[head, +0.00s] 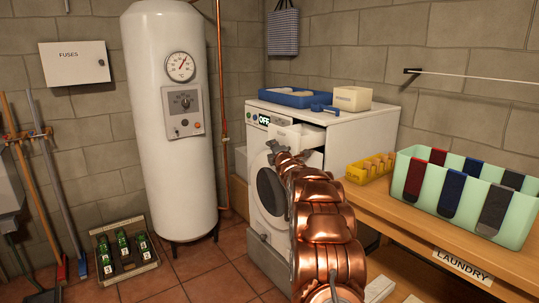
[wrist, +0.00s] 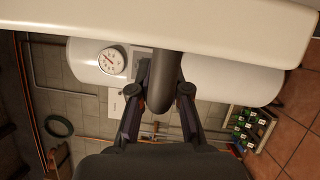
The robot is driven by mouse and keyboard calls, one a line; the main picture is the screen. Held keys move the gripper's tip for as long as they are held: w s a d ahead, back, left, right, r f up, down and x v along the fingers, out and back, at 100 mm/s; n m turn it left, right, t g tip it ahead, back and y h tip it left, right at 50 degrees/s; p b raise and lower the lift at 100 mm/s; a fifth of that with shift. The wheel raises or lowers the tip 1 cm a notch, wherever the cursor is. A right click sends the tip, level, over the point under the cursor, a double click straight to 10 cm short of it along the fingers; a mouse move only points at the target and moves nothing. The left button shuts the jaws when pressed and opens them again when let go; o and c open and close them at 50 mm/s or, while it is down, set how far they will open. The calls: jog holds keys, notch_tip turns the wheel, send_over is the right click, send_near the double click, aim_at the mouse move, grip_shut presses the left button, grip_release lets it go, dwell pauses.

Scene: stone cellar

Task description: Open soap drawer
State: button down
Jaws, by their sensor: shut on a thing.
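The white washing machine (head: 345,145) stands against the back wall, with a round door on its front and a lit panel reading "OFF". Its white soap drawer (head: 292,133) juts out from the upper front, right of the panel; it is at least partly out. My gripper (head: 272,150) is at the drawer's front, partly hidden by my copper-coloured arm. In the wrist view my gripper (wrist: 165,90) has its two fingers on either side of a dark grey, rounded handle (wrist: 166,68), shut on it. A white edge, seemingly the drawer, fills the top of that view.
A blue tray (head: 293,97) and a cream box (head: 352,98) sit on the machine. A wooden table (head: 440,240) with a mint-green rack (head: 460,190) and a yellow tray (head: 368,170) is close on the right. A white boiler (head: 165,130) stands left. Tiled floor between boiler and machine is clear.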

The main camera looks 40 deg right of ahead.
jog(key=shift+a, duration=0.4)
jog(key=shift+r, duration=0.1)
jog(key=c, duration=1.1)
grip_release()
jog(key=shift+c, duration=0.2)
jog(key=v, duration=1.2)
